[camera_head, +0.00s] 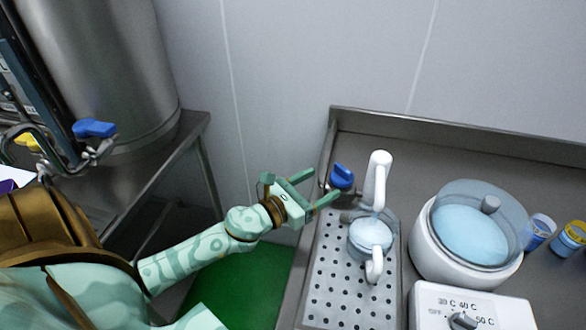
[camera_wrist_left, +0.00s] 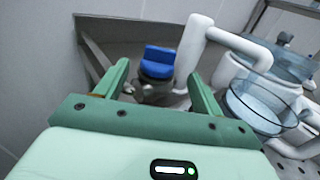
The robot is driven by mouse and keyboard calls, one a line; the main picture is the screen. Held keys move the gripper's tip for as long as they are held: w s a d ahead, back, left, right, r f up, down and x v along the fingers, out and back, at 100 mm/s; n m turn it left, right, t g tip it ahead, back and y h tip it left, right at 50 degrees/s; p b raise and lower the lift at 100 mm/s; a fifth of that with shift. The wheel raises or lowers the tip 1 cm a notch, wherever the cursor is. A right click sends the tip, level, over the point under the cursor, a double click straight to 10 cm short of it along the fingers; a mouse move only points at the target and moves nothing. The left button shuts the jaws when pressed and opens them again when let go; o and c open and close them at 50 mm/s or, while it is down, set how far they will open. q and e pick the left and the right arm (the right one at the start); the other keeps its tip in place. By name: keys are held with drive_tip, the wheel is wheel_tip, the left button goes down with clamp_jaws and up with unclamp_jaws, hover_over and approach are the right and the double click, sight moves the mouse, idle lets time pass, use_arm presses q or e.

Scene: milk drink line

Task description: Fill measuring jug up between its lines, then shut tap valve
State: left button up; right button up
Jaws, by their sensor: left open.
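The tap valve's blue handle (camera_head: 341,176) stands at the left of the white tap spout (camera_head: 377,180). The clear measuring jug (camera_head: 369,246), with a white handle, stands below the spout on the perforated drip tray (camera_head: 328,285). Pale contents show in the jug, but its lines and level cannot be read. My left gripper (camera_head: 325,184) is open and empty, its fingertips close to the valve. In the left wrist view the blue handle (camera_wrist_left: 159,57) is ahead between the open fingers (camera_wrist_left: 158,80); the jug (camera_wrist_left: 262,105) is at right. My right gripper is out of view.
A white lidded pot (camera_head: 438,245) with pale blue contents stands right of the jug. A white dial unit (camera_head: 475,310) is in front of it. Small cups (camera_head: 538,232) are at far right. A steel tank (camera_head: 105,70) with another blue tap handle (camera_head: 94,128) is at left.

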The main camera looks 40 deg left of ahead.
use_arm(q)
drive_tip(key=b+v, duration=0.1)
drive_tip(key=v, duration=0.7)
